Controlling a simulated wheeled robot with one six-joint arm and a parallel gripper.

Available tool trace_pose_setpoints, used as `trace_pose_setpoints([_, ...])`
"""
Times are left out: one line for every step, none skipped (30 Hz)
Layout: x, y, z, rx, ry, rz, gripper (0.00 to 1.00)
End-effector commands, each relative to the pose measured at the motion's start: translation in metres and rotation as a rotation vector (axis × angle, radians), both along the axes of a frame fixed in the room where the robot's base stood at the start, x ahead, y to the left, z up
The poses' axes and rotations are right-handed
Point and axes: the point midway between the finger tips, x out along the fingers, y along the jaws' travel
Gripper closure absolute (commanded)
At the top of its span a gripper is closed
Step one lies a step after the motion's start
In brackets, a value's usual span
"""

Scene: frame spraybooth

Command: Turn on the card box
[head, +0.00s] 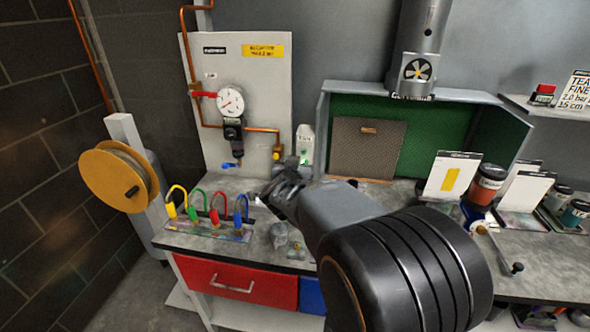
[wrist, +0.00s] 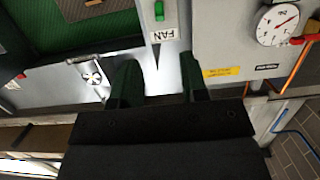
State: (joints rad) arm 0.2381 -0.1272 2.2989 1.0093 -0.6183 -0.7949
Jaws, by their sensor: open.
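No thing marked as a card box can be made out. A small white switch box (head: 305,138) stands on the bench against the grey wall, just right of the gauge panel. A green switch (wrist: 159,10) shows at the top of the wrist view, with a FAN label (wrist: 163,35) by it. In the head view a small green spot shows low on the box. My gripper (wrist: 161,78) is open and empty, its two dark fingers apart below the label in the wrist picture. In the head view my gripper (head: 278,188) is in front of the box, left of its base.
A gauge panel (head: 265,80) with copper pipe stands at left. Coloured padlocks (head: 207,205) stand on the bench's left front. A green-lined booth (head: 440,125) with a mesh filter (head: 365,150) is at right, under a duct fan (head: 418,70). Cards and jars crowd the right.

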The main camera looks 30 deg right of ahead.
Motion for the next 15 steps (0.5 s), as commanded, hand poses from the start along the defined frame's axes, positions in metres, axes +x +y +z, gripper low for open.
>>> trace_pose_setpoints([-0.004,0.005,0.003,0.000,-0.003,0.002,0.60])
trace_pose_setpoints([-0.006,0.006,0.003,0.001,-0.002,0.001,0.60])
trace_pose_setpoints([-0.009,0.009,0.004,-0.001,-0.002,0.001,0.60])
trace_pose_setpoints([-0.010,0.010,0.004,-0.001,-0.002,0.001,0.60])
trace_pose_setpoints([-0.011,0.011,0.004,0.000,-0.001,0.000,0.60])
trace_pose_setpoints([-0.013,0.012,0.004,0.000,-0.001,0.000,0.60])
trace_pose_setpoints([-0.013,0.013,0.004,0.000,0.000,0.000,0.60])
trace_pose_setpoints([-0.014,0.013,0.004,0.000,0.000,0.000,0.60])
trace_pose_setpoints([-0.015,0.014,0.004,0.000,0.000,0.000,0.60])
trace_pose_setpoints([-0.015,0.014,0.004,0.000,0.000,0.000,0.60])
trace_pose_setpoints([-0.015,0.014,0.004,0.000,0.000,0.000,0.60])
trace_pose_setpoints([-0.015,0.014,0.004,0.000,0.000,-0.001,0.60])
trace_pose_setpoints([-0.015,0.014,0.004,0.000,0.000,-0.001,0.60])
trace_pose_setpoints([-0.015,0.014,0.004,0.000,0.000,-0.001,0.60])
trace_pose_setpoints([-0.015,0.014,0.004,0.000,0.000,-0.001,0.60])
